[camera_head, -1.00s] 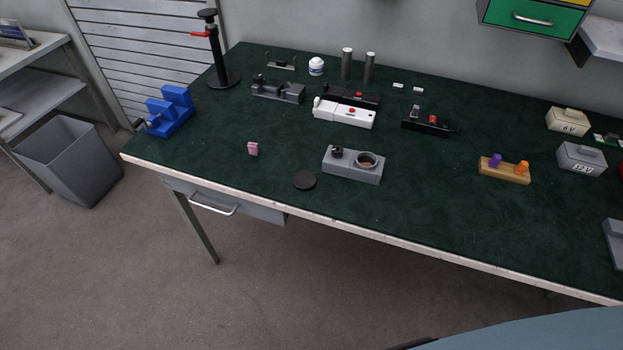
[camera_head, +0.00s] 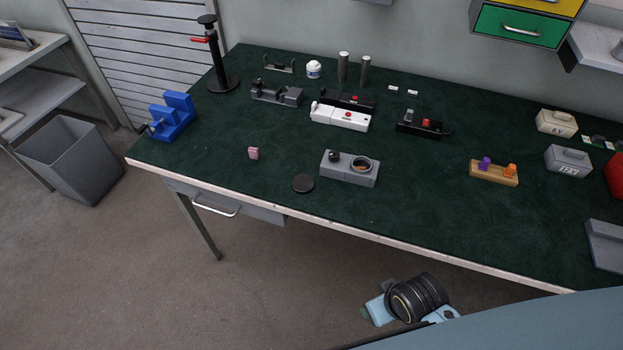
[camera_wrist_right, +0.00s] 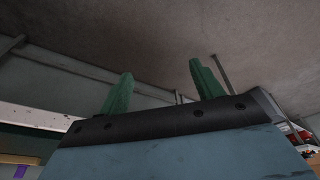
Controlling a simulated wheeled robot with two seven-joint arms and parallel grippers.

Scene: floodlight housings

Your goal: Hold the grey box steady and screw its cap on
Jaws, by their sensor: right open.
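The grey box (camera_head: 349,174) sits on the green table top near its front edge, in the head view. It has a round threaded opening (camera_head: 361,165) on its right part and a small black knob (camera_head: 334,156) on its left. A dark round cap (camera_head: 303,183) lies flat on the table just left of the box, apart from it. My right gripper (camera_wrist_right: 158,90) shows its two green fingers spread apart in the right wrist view, with nothing between them. Part of my arm shows below the table's front edge in the head view. My left gripper is not in view.
A small pink block (camera_head: 253,153) stands left of the box. A white device (camera_head: 340,117), a blue block (camera_head: 172,116) and a wooden block with pegs (camera_head: 494,172) stand around. The table's front edge (camera_head: 400,241) runs close to the box. Table room right of the box is clear.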

